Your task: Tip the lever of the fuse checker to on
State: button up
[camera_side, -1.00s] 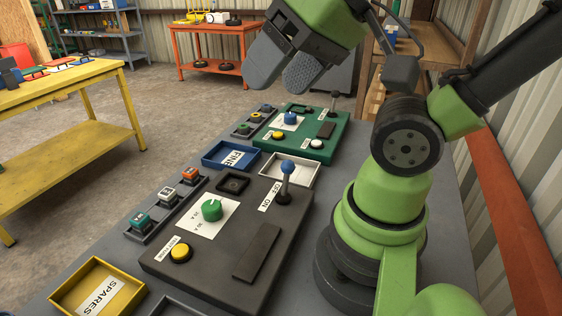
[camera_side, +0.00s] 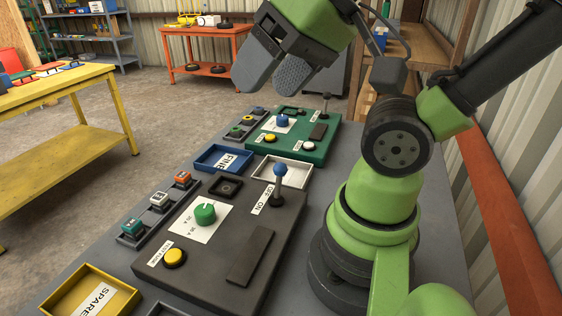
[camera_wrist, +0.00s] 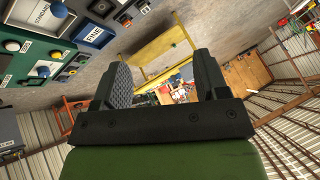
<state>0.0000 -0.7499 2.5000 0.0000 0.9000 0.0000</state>
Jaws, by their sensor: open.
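A dark grey box (camera_side: 186,268), apparently the fuse checker, lies on the bench in the side view. It has a green knob (camera_side: 205,213) on a white amp scale, a yellow button (camera_side: 174,257) and a blue-balled lever (camera_side: 280,172) beside an OFF/ON label (camera_side: 262,199). The lever stands near upright; I cannot tell surely which word it leans to. My gripper (camera_side: 263,92) is open and empty, raised well above the bench toward its far end, apart from the lever. In the wrist view its jaws (camera_wrist: 163,75) show spread with nothing between.
A green box (camera_side: 327,147) with a blue knob and its own black lever lies beyond. A yellow table (camera_side: 60,104) stands left, across open floor.

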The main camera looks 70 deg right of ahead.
aim_at(279, 180)
jog(key=shift+c, duration=0.2)
